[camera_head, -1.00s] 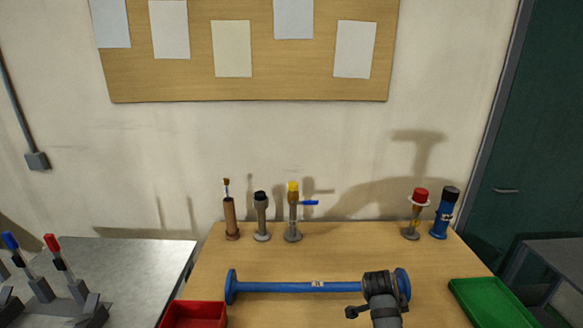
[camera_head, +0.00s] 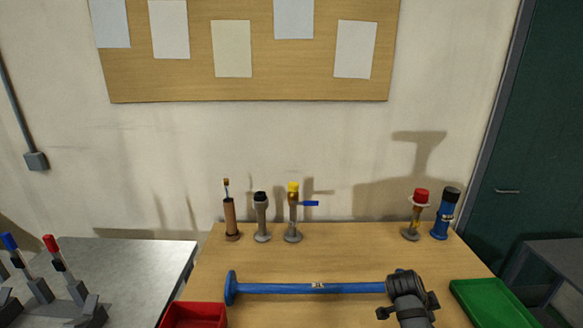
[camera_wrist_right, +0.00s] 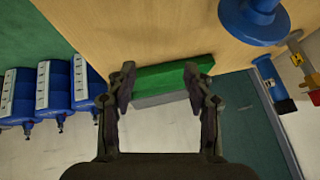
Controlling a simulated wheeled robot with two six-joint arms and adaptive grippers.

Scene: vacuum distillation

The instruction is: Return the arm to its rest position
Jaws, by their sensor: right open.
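My right gripper (camera_wrist_right: 160,75) is open and empty in the right wrist view, its two dark fingers spread apart. Between and beyond them lies the green tray (camera_wrist_right: 172,76), with the table edge and floor around it. In the head view, my right arm (camera_head: 412,300) comes in from the bottom, in front of the right end of a blue flanged bar (camera_head: 310,288) and left of the green tray (camera_head: 492,302). My left gripper is not in view.
On the wooden table (camera_head: 270,262), several upright fittings stand along the back, including a yellow-topped one (camera_head: 293,212) and a blue one (camera_head: 445,213). A red tray (camera_head: 195,314) is front left. Blue labelled units (camera_wrist_right: 52,92) stand left in the wrist view.

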